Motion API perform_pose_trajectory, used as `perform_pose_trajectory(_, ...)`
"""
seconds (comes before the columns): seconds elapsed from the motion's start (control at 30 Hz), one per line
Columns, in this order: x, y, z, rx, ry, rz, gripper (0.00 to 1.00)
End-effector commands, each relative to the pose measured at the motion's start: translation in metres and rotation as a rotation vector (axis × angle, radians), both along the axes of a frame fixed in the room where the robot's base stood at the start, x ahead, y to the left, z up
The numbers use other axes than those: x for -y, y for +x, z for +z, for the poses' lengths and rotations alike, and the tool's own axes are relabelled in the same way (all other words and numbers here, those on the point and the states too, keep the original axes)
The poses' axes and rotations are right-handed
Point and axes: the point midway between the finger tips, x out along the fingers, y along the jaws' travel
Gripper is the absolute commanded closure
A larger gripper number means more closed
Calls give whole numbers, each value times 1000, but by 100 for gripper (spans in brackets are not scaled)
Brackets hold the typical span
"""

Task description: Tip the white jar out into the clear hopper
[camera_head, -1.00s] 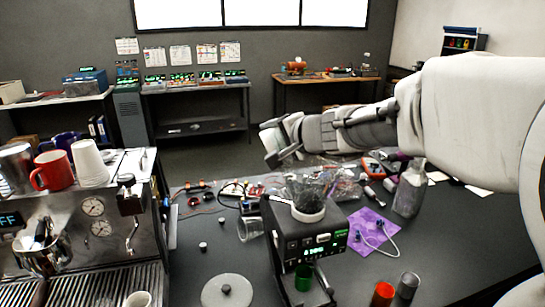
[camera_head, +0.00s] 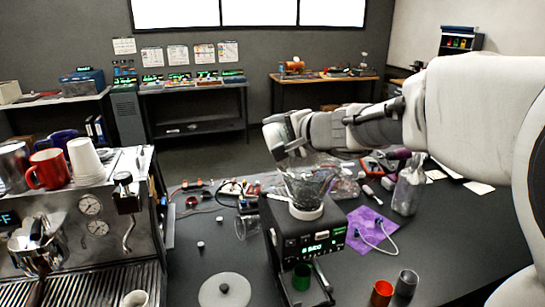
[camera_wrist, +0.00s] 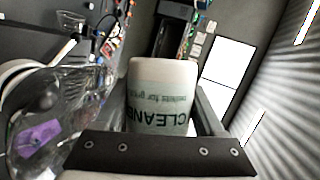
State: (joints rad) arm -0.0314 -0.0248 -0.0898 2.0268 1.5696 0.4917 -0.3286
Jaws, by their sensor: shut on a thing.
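The white jar (camera_wrist: 163,95) has a pale label with dark "CLEANER" lettering, upside down in the wrist view. My gripper (camera_head: 284,143) is shut on it, with a finger on each side of the jar. In the head view my gripper is above and slightly left of the clear hopper (camera_head: 308,190), and the jar is hard to make out there. The hopper is a flared clear funnel on top of a black grinder (camera_head: 303,236). It also shows large at the left of the wrist view (camera_wrist: 70,95). The jar's mouth and contents cannot be made out.
A steel espresso machine (camera_head: 90,225) with cups on top stands at the left. A clear bottle (camera_head: 408,188), a purple cloth (camera_head: 370,228), red (camera_head: 382,293) and grey (camera_head: 407,283) cups, and a round grey lid (camera_head: 225,291) surround the grinder. Loose electronics lie behind it.

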Motion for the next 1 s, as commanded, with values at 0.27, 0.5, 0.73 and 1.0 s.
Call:
perform_pose_trajectory(0.27, 4, 1, 2, -4, 38, 0, 97)
perform_pose_trajectory(0.5, 8, 1, 3, -10, 70, -1, 97)
perform_pose_trajectory(0.73, 8, 1, 1, -13, 101, 0, 97)
perform_pose_trajectory(1.0, 9, 2, -1, -19, 137, 0, 97)
